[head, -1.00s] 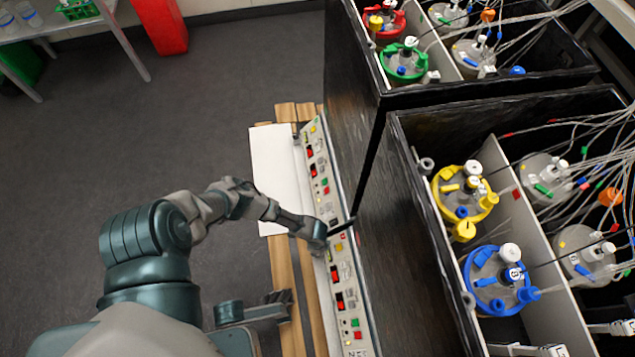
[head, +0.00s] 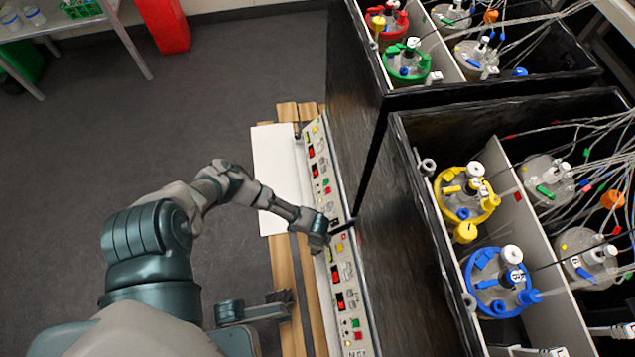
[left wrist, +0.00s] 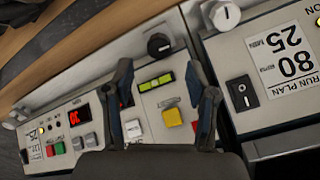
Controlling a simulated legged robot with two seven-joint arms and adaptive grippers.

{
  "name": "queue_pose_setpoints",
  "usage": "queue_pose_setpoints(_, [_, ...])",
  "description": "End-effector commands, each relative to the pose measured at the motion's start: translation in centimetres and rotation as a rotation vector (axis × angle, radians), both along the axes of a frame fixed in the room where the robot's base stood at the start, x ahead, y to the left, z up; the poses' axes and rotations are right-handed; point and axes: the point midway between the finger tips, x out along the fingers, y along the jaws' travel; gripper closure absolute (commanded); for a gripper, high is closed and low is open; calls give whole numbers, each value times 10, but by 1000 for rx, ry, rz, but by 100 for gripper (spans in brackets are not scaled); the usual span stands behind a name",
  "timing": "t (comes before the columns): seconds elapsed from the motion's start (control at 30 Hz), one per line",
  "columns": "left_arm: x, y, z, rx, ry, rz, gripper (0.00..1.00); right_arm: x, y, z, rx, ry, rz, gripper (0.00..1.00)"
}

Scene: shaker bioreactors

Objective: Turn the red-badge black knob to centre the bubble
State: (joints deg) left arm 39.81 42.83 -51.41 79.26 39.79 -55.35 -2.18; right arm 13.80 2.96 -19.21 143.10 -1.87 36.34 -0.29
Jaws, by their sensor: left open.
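A black knob (left wrist: 158,45) with a pale mark sits on the narrow light side strip of the control panel in the left wrist view. I cannot make out a red badge on it. A yellow-green bubble vial (left wrist: 156,82) lies on the panel just below the knob; the bubble's exact place is too small to tell. My left gripper (left wrist: 160,72) is open, its dark fingers on either side of the vial, with the knob just beyond the tips and apparently untouched. In the head view the left gripper (head: 318,243) is over the panel's near edge.
The long panel (head: 346,290) carries buttons and red displays. A yellow button (left wrist: 172,117) sits between the fingers; a pale knob (left wrist: 222,14) is to the right. Black boxes (head: 365,165) with vessels rise beside the panel. Open floor (head: 90,130) lies left.

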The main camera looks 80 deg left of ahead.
Motion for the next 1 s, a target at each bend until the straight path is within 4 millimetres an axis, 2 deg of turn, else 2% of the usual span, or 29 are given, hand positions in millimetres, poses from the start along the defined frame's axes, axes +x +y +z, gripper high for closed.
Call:
queue_pose_setpoints(0.1, [-1,1,25,0,0,-2,43,0,0,0,0,0,0,100])
queue_pose_setpoints(0.2, [0,1,41,-1,1,0,43,0,0,0,0,0,0,100])
queue_pose_setpoints(0.33, [0,0,54,-1,2,0,43,0,0,0,0,0,0,100])
queue_pose_setpoints(1.0, [0,0,58,-1,3,1,43,4,1,-2,0,4,0,100])
